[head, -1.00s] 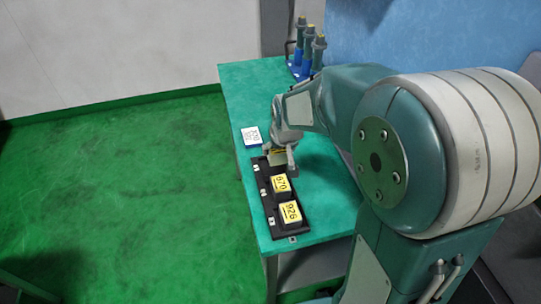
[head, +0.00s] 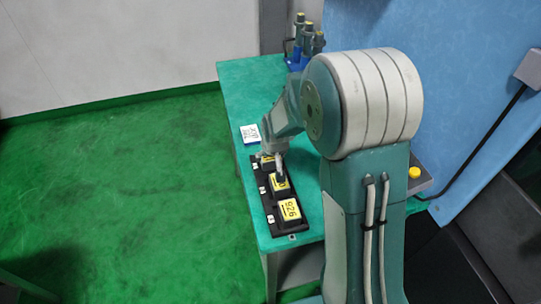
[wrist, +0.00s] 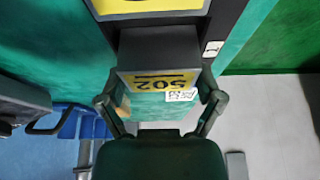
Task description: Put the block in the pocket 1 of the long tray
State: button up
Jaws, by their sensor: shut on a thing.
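The long black tray (head: 269,213) lies along the left edge of the green table. My gripper (head: 272,160) is over its far end, shut on a dark block with a yellow label (head: 267,158). In the wrist view the two fingers (wrist: 163,103) grip this block (wrist: 155,48) from both sides, and its label reads 502 upside down. The block is at the far pocket; I cannot tell whether it rests on the pocket floor. Block 926 (head: 290,211) sits in the near pocket.
A white-topped blue item with print (head: 250,134) lies just beyond the tray's far end. Blue-based upright tools (head: 305,42) stand at the table's back. A yellow button (head: 414,173) is at the right. Green table surface (head: 245,85) is free behind the tray.

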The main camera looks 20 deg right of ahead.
jog(key=shift+f, duration=0.1)
jog(key=o, duration=1.1)
jog(key=shift+c, duration=0.2)
jog(key=v, duration=1.2)
jog(key=s+r, duration=0.5)
jog(key=s, duration=0.6)
jog(key=s+r+t, duration=0.1)
jog(key=s+r, duration=0.4)
jog(key=s, duration=0.7)
jog(key=shift+s, duration=0.15)
